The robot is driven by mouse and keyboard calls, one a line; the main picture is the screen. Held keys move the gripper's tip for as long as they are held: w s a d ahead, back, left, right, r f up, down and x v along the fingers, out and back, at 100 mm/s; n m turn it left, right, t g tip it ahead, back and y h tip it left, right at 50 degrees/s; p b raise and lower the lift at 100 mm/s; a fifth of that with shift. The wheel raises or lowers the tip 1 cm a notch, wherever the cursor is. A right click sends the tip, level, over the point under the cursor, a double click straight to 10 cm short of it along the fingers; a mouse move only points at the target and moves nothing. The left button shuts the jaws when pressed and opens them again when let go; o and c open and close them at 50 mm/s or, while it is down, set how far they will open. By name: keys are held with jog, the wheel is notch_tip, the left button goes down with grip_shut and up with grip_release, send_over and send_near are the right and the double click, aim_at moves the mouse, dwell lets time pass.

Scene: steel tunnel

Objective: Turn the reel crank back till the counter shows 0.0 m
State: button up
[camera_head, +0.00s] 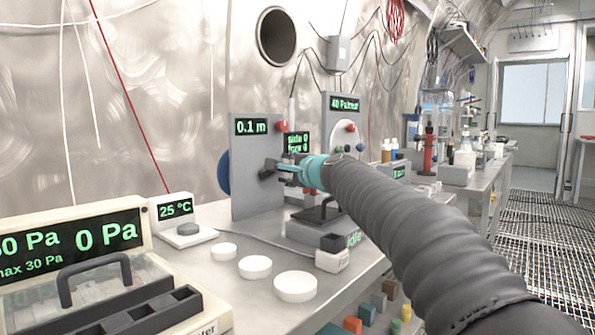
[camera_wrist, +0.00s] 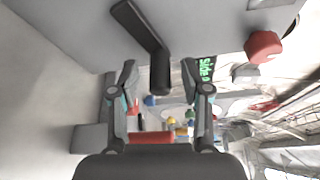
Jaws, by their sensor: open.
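The grey reel panel (camera_head: 245,195) stands upright on the bench, its green counter (camera_head: 251,127) reading 0.1 m. A blue disc (camera_head: 223,172) shows partly behind it. The dark crank (camera_head: 267,172) is on the panel's face, partly hidden by my gripper (camera_head: 285,170) in the head view. In the wrist view the bent crank (camera_wrist: 138,28) ends in a dark handle (camera_wrist: 160,75). The handle lies between the two spread fingers of my gripper (camera_wrist: 158,82), with gaps visible on both sides. The gripper is open; I see no contact.
A red knob (camera_wrist: 263,47) sits to the right of the crank. A 40 Pa/kst-like display panel (camera_head: 344,104) stands just behind. White discs (camera_head: 295,286), a 25 °C display (camera_head: 175,208) and a pressure box (camera_head: 75,240) occupy the bench in front and left.

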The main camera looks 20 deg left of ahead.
jog(key=v, duration=1.1)
jog(key=shift+s+d, duration=0.15)
jog(key=shift+s, duration=0.1)
